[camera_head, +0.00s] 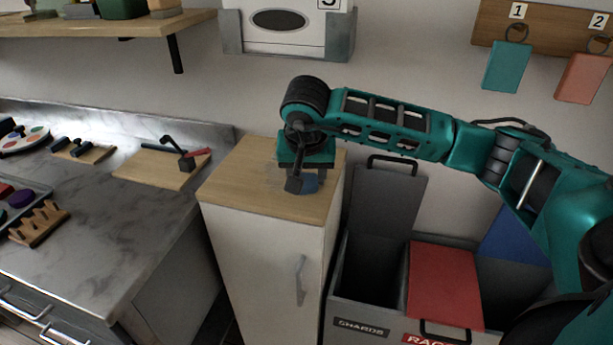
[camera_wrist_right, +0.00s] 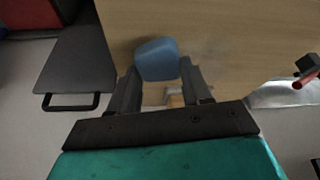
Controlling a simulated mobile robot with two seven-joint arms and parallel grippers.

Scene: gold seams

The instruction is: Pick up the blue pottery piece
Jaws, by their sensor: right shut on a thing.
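The blue pottery piece (camera_head: 310,184) shows at the wooden top of the white cabinet (camera_head: 228,192), partly hidden by my right gripper (camera_head: 299,184). In the right wrist view the blue piece (camera_wrist_right: 157,58) sits between the two dark fingertips of the right gripper (camera_wrist_right: 159,68), which is shut on it. The fingers point down over the wooden top. I cannot tell whether the piece touches the top or hangs just above it. My left gripper is not in view.
Right of the cabinet stands a bin labelled SHARDS (camera_head: 360,328) with its lid (camera_head: 385,205) raised, beside a bin with a red lid (camera_head: 445,285) and a blue lid (camera_head: 515,238). A marble counter (camera_head: 90,210) with tools is at left. A shelf (camera_head: 100,24) hangs above.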

